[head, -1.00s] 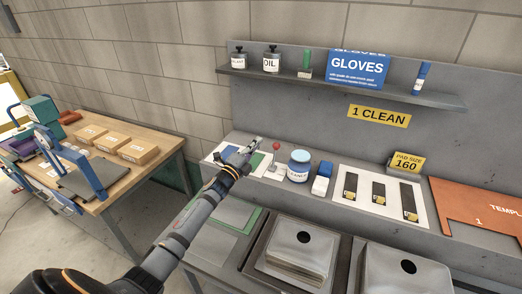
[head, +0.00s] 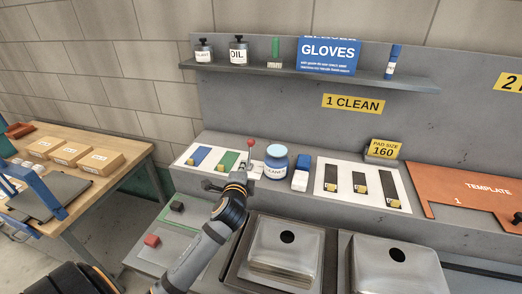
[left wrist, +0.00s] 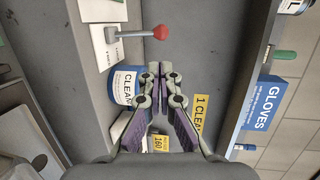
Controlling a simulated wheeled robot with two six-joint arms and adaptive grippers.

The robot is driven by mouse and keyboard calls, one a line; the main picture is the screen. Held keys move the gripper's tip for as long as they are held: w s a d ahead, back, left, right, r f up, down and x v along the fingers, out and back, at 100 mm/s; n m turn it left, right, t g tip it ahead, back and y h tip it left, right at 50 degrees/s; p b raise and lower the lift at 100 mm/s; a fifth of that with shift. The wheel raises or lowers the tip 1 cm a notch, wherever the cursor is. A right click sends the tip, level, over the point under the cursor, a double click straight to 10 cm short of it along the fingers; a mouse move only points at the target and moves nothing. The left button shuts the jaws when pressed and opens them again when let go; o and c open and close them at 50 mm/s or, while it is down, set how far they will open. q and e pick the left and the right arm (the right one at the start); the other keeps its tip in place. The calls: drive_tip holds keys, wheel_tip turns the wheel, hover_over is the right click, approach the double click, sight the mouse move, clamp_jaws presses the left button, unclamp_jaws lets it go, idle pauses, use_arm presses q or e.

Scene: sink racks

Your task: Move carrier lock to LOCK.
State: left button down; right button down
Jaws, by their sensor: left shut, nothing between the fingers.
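A lever with a red ball knob (head: 251,142) stands on the counter left of the blue cleaner jar. It may be the carrier lock; no LOCK mark can be read. In the left wrist view the red knob (left wrist: 160,32) and its grey rod (left wrist: 132,35) lie beyond my fingertips, apart from them, on a pale base. My left gripper (head: 240,176) is just in front of the lever in the head view and partly hides its base. The left wrist view shows its fingers (left wrist: 160,70) shut and empty. My right gripper is not in view.
The blue cleaner jar (head: 277,161) stands close right of the lever, with a blue-and-white bottle (head: 301,173) beside it. A white sheet with blue and green strips (head: 200,156) lies left. A shelf (head: 300,78) overhangs behind. Metal basins (head: 286,255) are in front.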

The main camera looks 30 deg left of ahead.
use_arm(q)
drive_tip(key=p, duration=0.3)
approach(250, 144)
drive_tip(key=x, duration=0.5)
drive_tip(key=shift+w, duration=0.35)
drive_tip(key=shift+w+a+f, duration=0.15)
drive_tip(key=shift+w+a, duration=0.15)
drive_tip(key=shift+w, duration=0.15)
